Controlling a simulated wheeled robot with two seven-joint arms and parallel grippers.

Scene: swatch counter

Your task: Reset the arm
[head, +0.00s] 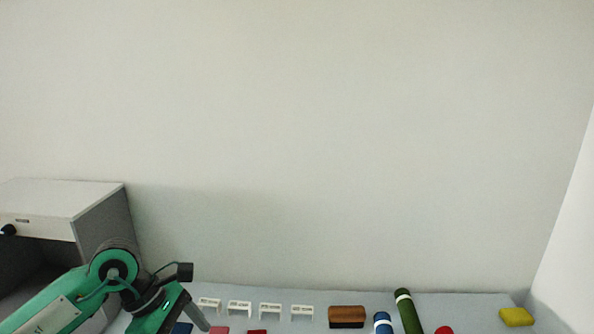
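My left arm (70,301) is green and comes in from the lower left. Its gripper (198,318) points down over the left part of the counter, beside a dark blue swatch (182,328). One grey finger shows clearly; the other is hidden or cut off, so I cannot tell whether the gripper is open or holds anything. My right arm and gripper are not in view.
The grey counter (460,305) carries several white label holders (240,307), red swatches (257,332), a brown block (346,316), a blue roll (383,322), a green roll (408,312), a red item (444,330) and a yellow sponge-like block (517,317). A cabinet (100,215) stands left.

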